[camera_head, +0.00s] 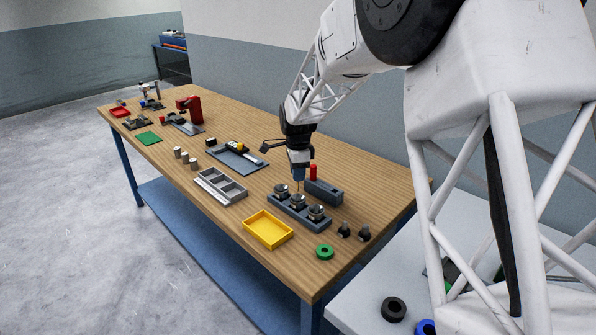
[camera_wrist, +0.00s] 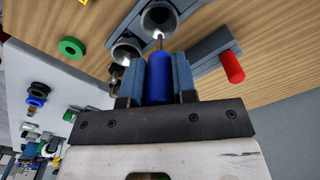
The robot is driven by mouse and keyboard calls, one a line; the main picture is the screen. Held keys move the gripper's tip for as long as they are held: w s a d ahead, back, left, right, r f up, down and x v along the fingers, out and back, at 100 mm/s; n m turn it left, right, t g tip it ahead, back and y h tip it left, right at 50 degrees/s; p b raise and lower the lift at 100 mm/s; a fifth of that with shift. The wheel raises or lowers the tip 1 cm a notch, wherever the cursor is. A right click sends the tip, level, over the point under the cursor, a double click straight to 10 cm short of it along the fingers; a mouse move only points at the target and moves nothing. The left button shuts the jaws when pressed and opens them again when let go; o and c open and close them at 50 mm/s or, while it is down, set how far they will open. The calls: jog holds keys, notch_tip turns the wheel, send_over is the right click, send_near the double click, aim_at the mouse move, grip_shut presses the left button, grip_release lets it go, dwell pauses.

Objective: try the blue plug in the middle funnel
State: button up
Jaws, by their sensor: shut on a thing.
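My gripper (camera_head: 299,174) is shut on the blue plug (camera_wrist: 159,80), which is upright with its thin metal stem pointing down. The plug's blue body is mostly hidden between the fingers in the head view. A dark grey block (camera_head: 277,203) carries three metal funnels in a row. The stem's tip is over the middle funnel (camera_head: 298,201), which also shows in the wrist view (camera_wrist: 160,16). I cannot tell whether the tip is inside its mouth. The left funnel (camera_head: 281,189) and right funnel (camera_head: 316,213) stand to either side.
A grey block with a red peg (camera_head: 313,171) stands close behind the funnels. A yellow tray (camera_head: 268,229), a green ring (camera_head: 324,252) and two dark plugs (camera_head: 343,230) lie nearby. A grey compartment tray (camera_head: 221,186) is at left. The wooden table between the trays is partly clear.

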jog(key=shift+f, duration=1.8)
jog(key=shift+f, duration=1.95)
dwell(4.2)
